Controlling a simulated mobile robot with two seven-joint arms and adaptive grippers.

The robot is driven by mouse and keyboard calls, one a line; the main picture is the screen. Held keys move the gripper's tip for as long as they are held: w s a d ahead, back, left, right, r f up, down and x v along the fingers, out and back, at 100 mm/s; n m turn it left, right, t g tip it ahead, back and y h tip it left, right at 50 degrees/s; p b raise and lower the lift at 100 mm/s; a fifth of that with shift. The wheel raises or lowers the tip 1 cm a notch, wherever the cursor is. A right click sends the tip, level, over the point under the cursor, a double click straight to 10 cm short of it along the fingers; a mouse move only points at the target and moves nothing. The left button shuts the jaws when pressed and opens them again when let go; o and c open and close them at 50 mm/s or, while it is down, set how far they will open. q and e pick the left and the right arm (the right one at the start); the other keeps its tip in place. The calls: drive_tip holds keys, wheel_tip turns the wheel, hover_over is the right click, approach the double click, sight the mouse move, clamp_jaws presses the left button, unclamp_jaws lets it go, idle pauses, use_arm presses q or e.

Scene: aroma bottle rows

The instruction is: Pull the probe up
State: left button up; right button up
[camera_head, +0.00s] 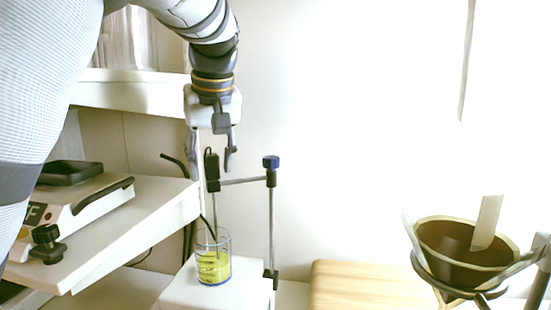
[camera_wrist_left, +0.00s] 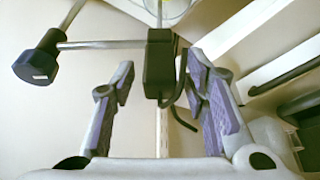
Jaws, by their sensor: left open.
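The probe (camera_head: 212,158) has a black head with a cable and hangs on a stand's crossbar (camera_head: 243,181). Its thin shaft reaches down into a glass beaker (camera_head: 214,268) of yellow liquid. My left gripper (camera_head: 212,172) points down with its fingers open, one on each side of the probe head. In the left wrist view the black probe head (camera_wrist_left: 159,68) sits between the open fingers (camera_wrist_left: 161,66), with visible gaps on both sides. The beaker's rim shows at the top edge there. My right gripper is not in view.
The stand's upright post (camera_head: 271,225) with a dark blue knob (camera_head: 271,162) is close on the right. Shelves (camera_head: 130,215) with a scale-like device (camera_head: 85,200) are on the left. A brown filter funnel (camera_head: 465,245) and wooden board (camera_head: 360,285) are at right.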

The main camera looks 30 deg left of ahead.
use_arm(q)
clamp_jaws()
wheel_tip(320, 180, up, 10)
drive_tip(key=shift+r, duration=0.1)
drive_tip(key=shift+c, duration=0.6)
unclamp_jaws()
drive_tip(key=shift+o, duration=0.6)
drive_tip(key=v, duration=0.7)
drive_tip(key=shift+s+r, duration=0.15)
drive_tip(key=shift+r, duration=0.05)
